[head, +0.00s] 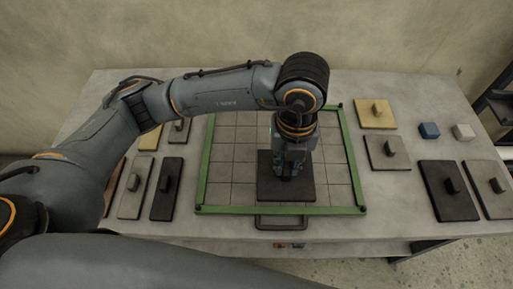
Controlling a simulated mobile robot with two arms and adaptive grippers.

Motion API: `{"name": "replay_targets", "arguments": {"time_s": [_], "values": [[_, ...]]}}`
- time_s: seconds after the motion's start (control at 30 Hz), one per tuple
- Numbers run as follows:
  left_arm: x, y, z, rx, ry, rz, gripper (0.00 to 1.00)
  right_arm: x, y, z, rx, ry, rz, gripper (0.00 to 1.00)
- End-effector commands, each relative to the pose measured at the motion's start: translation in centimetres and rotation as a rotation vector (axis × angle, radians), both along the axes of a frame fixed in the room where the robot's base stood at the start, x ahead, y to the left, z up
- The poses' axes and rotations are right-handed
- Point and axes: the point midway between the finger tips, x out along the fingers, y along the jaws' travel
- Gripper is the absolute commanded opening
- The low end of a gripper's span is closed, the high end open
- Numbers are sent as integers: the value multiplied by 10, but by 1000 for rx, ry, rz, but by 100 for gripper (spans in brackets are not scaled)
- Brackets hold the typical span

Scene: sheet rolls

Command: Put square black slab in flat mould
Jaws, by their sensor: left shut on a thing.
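The flat mould is a green-edged frame (204,172) around a grid of grey square cells, in the middle of the table. The square black slab (304,188) is over the front middle of the grid, inside the green frame. My left gripper (287,172) points down over the middle of the slab and is shut on it; the fingers hide the grip. I cannot tell whether the slab touches the grid or hangs just above it. My right gripper is not in view.
Right of the mould are a yellow slab (375,113), a grey slab (380,158), another black slab (437,199), a blue block (429,130) and a white block (462,132). Several knobbed slabs, including a long dark one (160,203), lie left. The grid's other cells look clear.

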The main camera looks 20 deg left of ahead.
Motion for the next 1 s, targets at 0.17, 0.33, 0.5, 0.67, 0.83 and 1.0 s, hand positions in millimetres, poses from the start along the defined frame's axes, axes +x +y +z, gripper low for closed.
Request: {"name": "replay_targets", "arguments": {"time_s": [0.17,0.33,0.5,0.67,0.83,1.0], "values": [[28,37,-15,6,3,12,0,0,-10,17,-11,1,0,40],[51,66,-39,5,5,7,0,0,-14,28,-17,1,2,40],[65,83,-68,3,3,4,0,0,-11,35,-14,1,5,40],[72,90,-80,0,-1,2,0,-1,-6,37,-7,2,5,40],[77,98,-96,3,4,2,0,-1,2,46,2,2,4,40],[77,97,-118,1,0,1,0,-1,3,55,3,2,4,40]]}}
